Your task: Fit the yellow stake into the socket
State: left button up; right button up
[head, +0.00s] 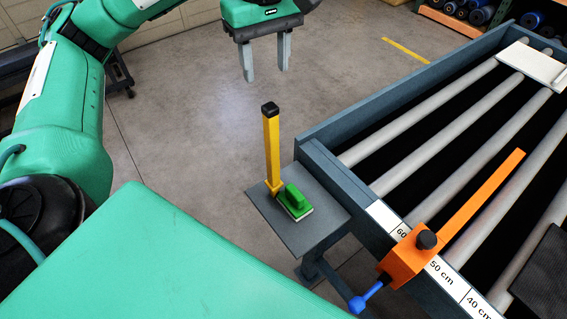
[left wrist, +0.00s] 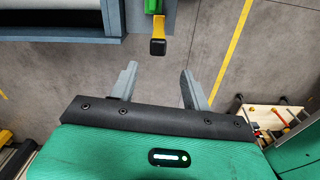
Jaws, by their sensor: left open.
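The yellow stake (head: 271,145) with a black cap stands upright on a small grey shelf at the side of the roller bed. Its foot sits in or against a small yellow piece; I cannot tell which. The stake's cap also shows in the left wrist view (left wrist: 158,47), just beyond the fingertips. My left gripper (head: 265,72) is open and empty, pointing down, with its fingers apart from the stake, above and behind it in the head view. It also shows in the left wrist view (left wrist: 158,72). I cannot make out a socket for certain. My right gripper is not in view.
A green-handled block (head: 297,202) lies right beside the stake's foot on the grey shelf (head: 318,228). The roller bed (head: 330,160) fills the right side. An orange clamp (head: 408,260) with a blue handle sits on its ruler edge. The floor behind the shelf is clear.

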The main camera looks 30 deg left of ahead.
aim_at(269, 107)
pick_arm(q)
jog(key=shift+f+n, duration=0.4)
jog(key=shift+n, duration=0.3)
jog(key=f, duration=0.3)
jog(key=shift+a+f, duration=0.2)
jog(key=shift+f, duration=0.05)
notch_tip(269, 107, down, 2)
jog(key=shift+d+f, duration=0.15)
jog(key=shift+f, duration=1.05)
jog(key=shift+d+f+p, duration=0.1)
jog(key=shift+f+p, duration=0.55)
jog(key=shift+p, duration=0.1)
notch_tip(269, 107, down, 3)
jog(key=shift+w+p, duration=0.1)
jog(key=shift+p, duration=0.75)
jog(key=shift+f, duration=0.4)
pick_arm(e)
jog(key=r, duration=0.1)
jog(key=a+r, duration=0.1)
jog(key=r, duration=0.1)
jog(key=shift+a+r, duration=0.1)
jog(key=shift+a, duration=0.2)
